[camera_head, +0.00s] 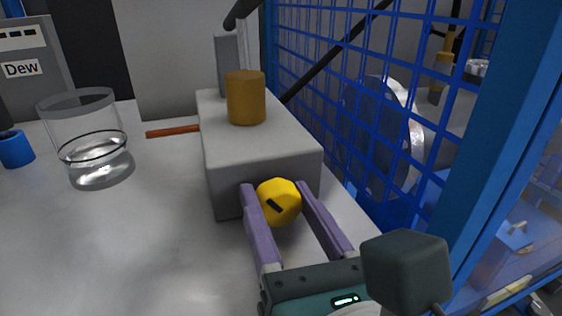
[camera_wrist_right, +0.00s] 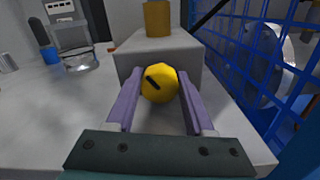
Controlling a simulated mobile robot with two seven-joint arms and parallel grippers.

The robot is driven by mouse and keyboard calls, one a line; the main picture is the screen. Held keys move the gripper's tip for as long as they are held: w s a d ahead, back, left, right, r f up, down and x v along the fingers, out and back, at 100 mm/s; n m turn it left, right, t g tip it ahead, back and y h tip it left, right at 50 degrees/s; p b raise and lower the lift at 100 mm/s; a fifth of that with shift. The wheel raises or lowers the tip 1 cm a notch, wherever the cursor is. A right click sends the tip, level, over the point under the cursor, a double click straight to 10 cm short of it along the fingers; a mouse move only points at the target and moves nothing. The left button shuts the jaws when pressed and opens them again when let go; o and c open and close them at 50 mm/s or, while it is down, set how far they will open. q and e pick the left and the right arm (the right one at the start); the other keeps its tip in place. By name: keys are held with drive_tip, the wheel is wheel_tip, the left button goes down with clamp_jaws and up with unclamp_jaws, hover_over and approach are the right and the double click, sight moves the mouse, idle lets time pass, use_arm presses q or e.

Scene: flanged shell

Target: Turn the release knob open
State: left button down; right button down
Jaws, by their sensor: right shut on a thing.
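The release knob (camera_head: 279,202) is a yellow faceted knob with a dark slot mark, on the near face of a grey block (camera_head: 262,140). The mark slants down to the right in the head view. My right gripper (camera_head: 279,193) has its two purple fingers on either side of the knob and is shut on it. In the right wrist view the knob (camera_wrist_right: 159,84) sits between the fingertips of the gripper (camera_wrist_right: 159,78); the mark there also slants down to the right. My left gripper is in neither view.
A brown cylinder (camera_head: 246,98) stands on the block. A clear glass beaker (camera_head: 100,150), a blue cup (camera_head: 15,149) and an orange rod (camera_head: 172,131) are to the left. A blue mesh fence (camera_head: 335,85) closes off the right side. The front left table is clear.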

idle(0.3)
drive_tip(key=n+p, duration=0.1)
drive_tip(key=n, duration=0.4)
drive_tip(key=n+p, duration=0.1)
drive_tip(key=n, duration=0.3)
drive_tip(key=shift+a, duration=0.1)
drive_tip(key=shift+n, duration=0.8)
drive_tip(key=shift+c, duration=1.4)
unclamp_jaws()
drive_tip(key=shift+f, duration=0.1)
